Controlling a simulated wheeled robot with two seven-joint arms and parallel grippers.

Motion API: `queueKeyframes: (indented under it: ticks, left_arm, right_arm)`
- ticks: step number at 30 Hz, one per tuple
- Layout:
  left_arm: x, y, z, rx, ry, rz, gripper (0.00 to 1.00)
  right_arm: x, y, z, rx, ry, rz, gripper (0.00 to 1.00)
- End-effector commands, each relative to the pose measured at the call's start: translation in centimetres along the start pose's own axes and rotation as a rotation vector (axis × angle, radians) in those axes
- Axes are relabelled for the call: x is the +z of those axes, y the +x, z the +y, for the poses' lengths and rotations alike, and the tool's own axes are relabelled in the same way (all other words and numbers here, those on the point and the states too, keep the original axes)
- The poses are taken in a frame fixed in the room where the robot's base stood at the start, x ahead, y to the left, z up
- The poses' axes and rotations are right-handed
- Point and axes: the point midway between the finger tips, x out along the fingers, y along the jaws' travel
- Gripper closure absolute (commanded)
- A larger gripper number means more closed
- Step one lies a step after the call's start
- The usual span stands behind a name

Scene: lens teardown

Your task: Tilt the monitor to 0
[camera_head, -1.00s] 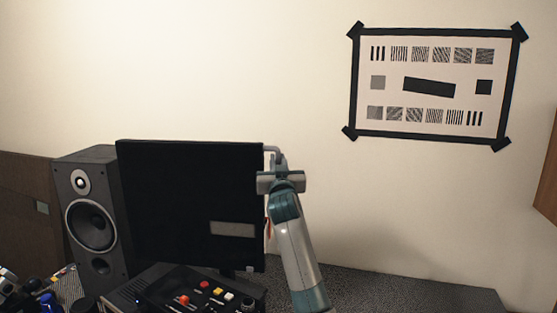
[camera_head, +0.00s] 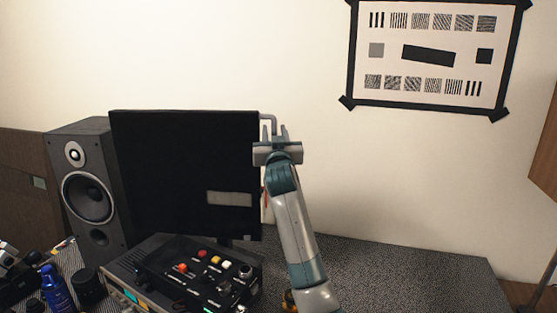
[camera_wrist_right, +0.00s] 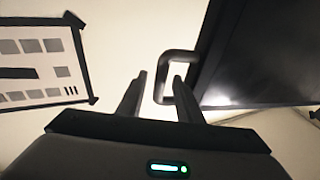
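The monitor (camera_head: 180,165) is a dark, flat screen with a light patch low on its right side. It stands on the desk behind a control box. A grey bracket-shaped handle (camera_head: 270,120) sticks out at its upper right edge; the handle (camera_wrist_right: 163,82) also shows in the right wrist view, next to the monitor (camera_wrist_right: 260,60). My right gripper (camera_head: 278,135) is at this handle. In the right wrist view its fingers (camera_wrist_right: 160,77) are apart, and the handle's bar shows in the gap between the tips. I cannot tell whether they touch it. My left gripper is not clearly in view.
A speaker (camera_head: 88,195) stands close to the monitor's left. The control box (camera_head: 200,272) with coloured buttons is in front, and a blue bottle (camera_head: 57,290) is at the lower left. A framed test chart (camera_head: 430,105) hangs on the wall. The desk (camera_head: 420,275) is clear at right.

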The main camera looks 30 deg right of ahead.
Motion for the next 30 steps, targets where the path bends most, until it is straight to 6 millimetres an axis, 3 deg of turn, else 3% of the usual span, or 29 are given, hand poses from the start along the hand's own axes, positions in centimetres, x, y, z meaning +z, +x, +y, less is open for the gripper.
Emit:
queueKeyframes:
  ticks: [21,30]
  left_arm:
    - [0.5,5.3,0.0,0.0,0.0,0.0,0.69]
    - [0.5,5.9,0.1,0.0,0.0,0.001,0.69]
  right_arm:
    - [0.4,-12.7,0.0,0.0,0.001,0.002,0.67]
    - [0.1,-15.2,0.1,0.001,0.0,0.0,0.67]
